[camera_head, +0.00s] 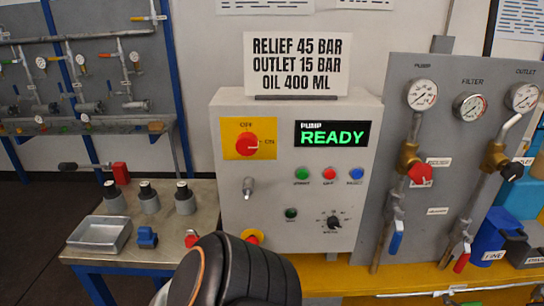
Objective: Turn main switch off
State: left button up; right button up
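The main switch (247,144) is a round red knob on a yellow plate at the upper left of the grey control box (230,200). The plate reads OFF at the top and ON at the right. The knob's pale mark points right, toward ON. A black arm link of mine stands at the bottom centre, in front of the box's lower left corner. I see no fingertips of either gripper; nothing visible touches the switch.
Below the switch are a silver key or toggle (248,187) and a partly hidden red-and-yellow button (252,237). A side table (125,252) holds a metal tray (100,233) and several dark-topped vessels. A grey panel (440,215) with gauges and valves stands right. Space before the switch looks clear.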

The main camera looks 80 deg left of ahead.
aim_at(246, 144)
jog(key=u, duration=2.4)
